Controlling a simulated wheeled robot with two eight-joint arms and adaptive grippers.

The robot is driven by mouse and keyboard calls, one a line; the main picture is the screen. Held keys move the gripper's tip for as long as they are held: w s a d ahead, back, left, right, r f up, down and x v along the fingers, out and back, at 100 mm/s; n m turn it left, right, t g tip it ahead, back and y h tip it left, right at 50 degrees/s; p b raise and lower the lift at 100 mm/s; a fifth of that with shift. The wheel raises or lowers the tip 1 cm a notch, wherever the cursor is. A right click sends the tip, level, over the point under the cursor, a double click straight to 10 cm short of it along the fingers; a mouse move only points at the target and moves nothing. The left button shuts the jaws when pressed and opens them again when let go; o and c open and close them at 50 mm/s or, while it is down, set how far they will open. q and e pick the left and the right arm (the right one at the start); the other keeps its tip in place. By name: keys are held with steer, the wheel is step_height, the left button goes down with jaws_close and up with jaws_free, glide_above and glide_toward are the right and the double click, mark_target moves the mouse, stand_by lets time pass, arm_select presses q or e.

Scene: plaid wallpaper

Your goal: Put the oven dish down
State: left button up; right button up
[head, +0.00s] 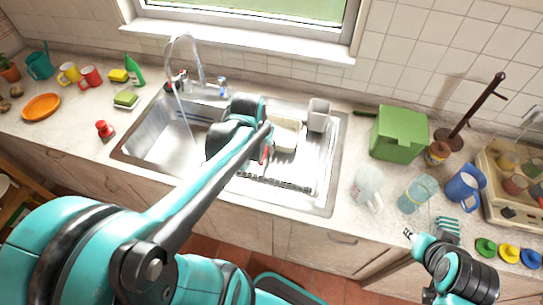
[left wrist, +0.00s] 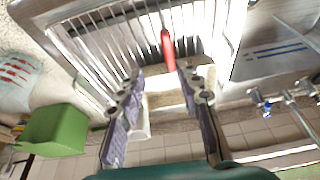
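A cream oven dish (head: 285,135) rests in the draining area on the right of the sink, partly hidden by my left arm. In the left wrist view the pale dish (left wrist: 168,103) shows beyond and between the fingers. My left gripper (head: 262,140) is over the middle of the sink unit, its fingers mostly hidden in the head view. The left wrist view shows the gripper (left wrist: 160,73) with its fingers apart and nothing clearly clasped. My right gripper (head: 411,234) is low at the counter's front edge, too small to tell its opening.
A red-handled item (left wrist: 167,48) lies over the rack slats near the left fingertips. A grey-white cup (head: 318,115) stands right of the dish. Water runs from the faucet (head: 184,62).

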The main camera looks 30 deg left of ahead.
arm_select(q)
steer(key=s+d+r+m+t, duration=0.2)
steer(key=s+d, duration=0.5)
steer(key=d, duration=0.4)
step_height(320, 180, up, 2)
steer(key=shift+s+d+r+t+h, duration=0.2)
steer(key=shift+s+d+t+h, duration=0.2)
steer(key=shift+t, duration=0.3)
steer(key=shift+f, duration=0.15)
